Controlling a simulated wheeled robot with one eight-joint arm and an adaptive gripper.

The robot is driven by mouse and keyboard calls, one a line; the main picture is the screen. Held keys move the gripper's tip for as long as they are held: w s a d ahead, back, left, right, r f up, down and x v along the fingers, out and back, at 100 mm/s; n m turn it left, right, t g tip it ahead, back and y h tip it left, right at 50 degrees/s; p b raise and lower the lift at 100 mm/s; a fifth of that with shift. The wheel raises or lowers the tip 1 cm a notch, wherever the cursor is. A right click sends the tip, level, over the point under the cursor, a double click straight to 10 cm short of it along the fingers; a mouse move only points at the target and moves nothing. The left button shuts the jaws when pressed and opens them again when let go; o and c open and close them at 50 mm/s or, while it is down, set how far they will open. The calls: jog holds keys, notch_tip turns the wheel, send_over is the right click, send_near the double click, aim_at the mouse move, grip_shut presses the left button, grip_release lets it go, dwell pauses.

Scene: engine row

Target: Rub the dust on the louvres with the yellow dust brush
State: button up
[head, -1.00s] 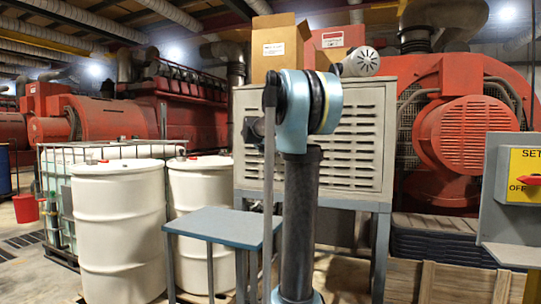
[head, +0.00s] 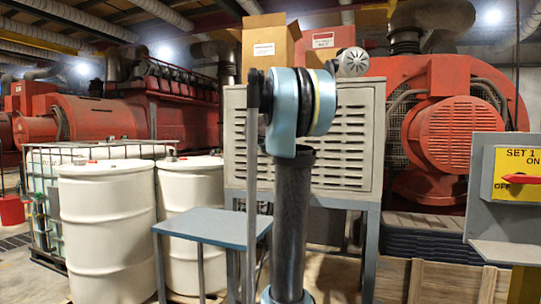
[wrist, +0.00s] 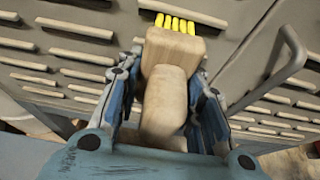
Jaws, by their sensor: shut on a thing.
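My gripper (wrist: 172,90) is shut on the pale wooden handle of the dust brush (wrist: 163,100) in the wrist view. The brush's yellow bristles (wrist: 177,22) point to the top of the picture, over the grey louvred panel. The louvres (wrist: 75,55) show in rows with tan, dusty-looking edges. I cannot tell whether the bristles touch them. In the head view the louvred panel (head: 345,150) is the front of a grey cabinet on legs. My arm stands before it and covers part of it; gripper and brush are hidden there.
A grey bar handle (wrist: 292,55) sticks out right of the brush. A blue-grey table (head: 205,225) stands front left of the cabinet, with white drums (head: 108,230) beyond. A cardboard box (head: 268,48) sits on top.

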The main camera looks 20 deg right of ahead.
jog(key=shift+s+d, duration=0.4)
jog(key=shift+d, duration=0.15)
jog(key=shift+a, duration=0.1)
jog(key=s+a, duration=0.3)
jog(key=s, duration=0.2)
jog(key=shift+a, duration=0.25)
jog(key=shift+s+a, duration=0.85)
jog(key=shift+s, duration=0.3)
